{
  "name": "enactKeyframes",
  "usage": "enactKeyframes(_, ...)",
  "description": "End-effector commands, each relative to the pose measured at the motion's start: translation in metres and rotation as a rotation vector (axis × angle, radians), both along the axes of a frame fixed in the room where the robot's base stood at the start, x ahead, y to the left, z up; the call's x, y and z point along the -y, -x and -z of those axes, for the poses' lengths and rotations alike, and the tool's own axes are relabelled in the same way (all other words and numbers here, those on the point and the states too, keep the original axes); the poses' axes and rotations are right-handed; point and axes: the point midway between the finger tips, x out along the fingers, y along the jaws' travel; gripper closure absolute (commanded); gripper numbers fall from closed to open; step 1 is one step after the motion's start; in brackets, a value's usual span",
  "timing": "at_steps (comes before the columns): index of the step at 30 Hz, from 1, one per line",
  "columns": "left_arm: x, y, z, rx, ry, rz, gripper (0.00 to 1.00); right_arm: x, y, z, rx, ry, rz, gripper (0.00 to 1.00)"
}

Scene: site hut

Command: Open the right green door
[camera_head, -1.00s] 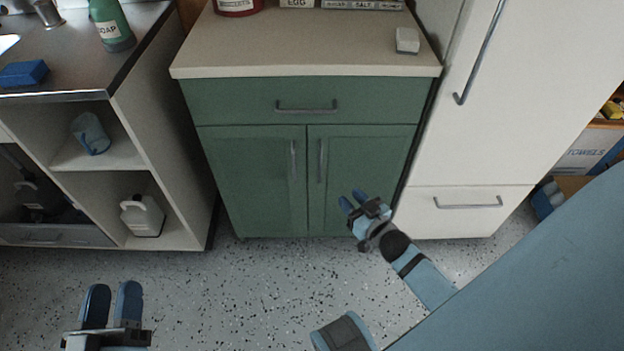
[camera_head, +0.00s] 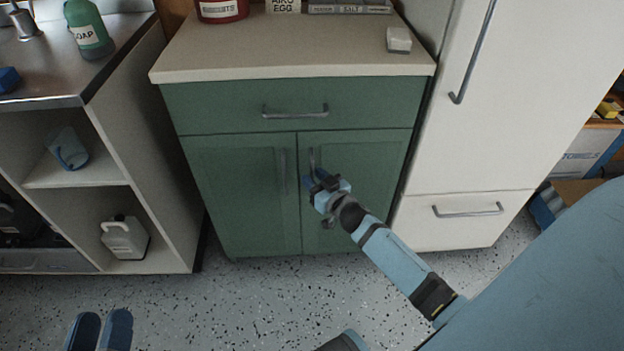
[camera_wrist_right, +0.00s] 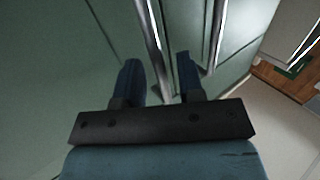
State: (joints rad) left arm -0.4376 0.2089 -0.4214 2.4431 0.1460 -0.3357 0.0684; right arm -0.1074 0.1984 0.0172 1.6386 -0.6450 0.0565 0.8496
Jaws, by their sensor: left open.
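The right green door (camera_head: 365,185) is shut, beside the left green door (camera_head: 240,190). Its upright metal handle (camera_head: 312,158) is near the middle seam. My right gripper (camera_head: 316,182) is at the lower part of this handle and partly hides it. In the right wrist view, the fingers (camera_wrist_right: 160,78) are apart, close to the green front. One metal bar (camera_wrist_right: 152,38) shows in line with the gap between them and another (camera_wrist_right: 218,35) beyond the right finger. I cannot tell whether they touch the handle. My left gripper (camera_head: 100,328) is open and empty, low at the left.
A green drawer (camera_head: 220,105) with a handle sits above the doors, under a pale countertop (camera_head: 290,55). A tall white cupboard (camera_head: 530,100) stands close on the right. An open shelf unit (camera_head: 150,150) stands on the left. The speckled floor (camera_head: 240,300) in front is clear.

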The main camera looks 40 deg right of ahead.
Motion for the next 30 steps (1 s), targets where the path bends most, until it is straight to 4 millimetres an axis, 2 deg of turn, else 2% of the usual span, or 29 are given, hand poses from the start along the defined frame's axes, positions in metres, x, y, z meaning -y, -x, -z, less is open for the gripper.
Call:
enactKeyframes(4,0.000,0.000,0.005,-0.012,-0.007,0.004,0.57,-0.001,-0.010,0.000,0.001,0.001,-0.001,0.65)
enactKeyframes(13,0.000,0.000,0.004,-0.013,-0.008,0.005,0.57,-0.001,-0.012,0.000,0.000,0.001,0.000,0.65)
enactKeyframes(18,0.001,0.000,0.004,-0.012,-0.007,0.005,0.57,-0.001,-0.011,0.000,0.000,0.001,0.000,1.00)
enactKeyframes(26,0.000,0.000,0.002,-0.010,-0.007,0.005,0.57,-0.001,-0.010,-0.001,-0.001,0.001,-0.005,1.00)
enactKeyframes(30,0.000,-0.001,-0.008,0.010,0.001,-0.002,0.57,-0.003,-0.003,-0.003,-0.002,0.002,-0.033,1.00)
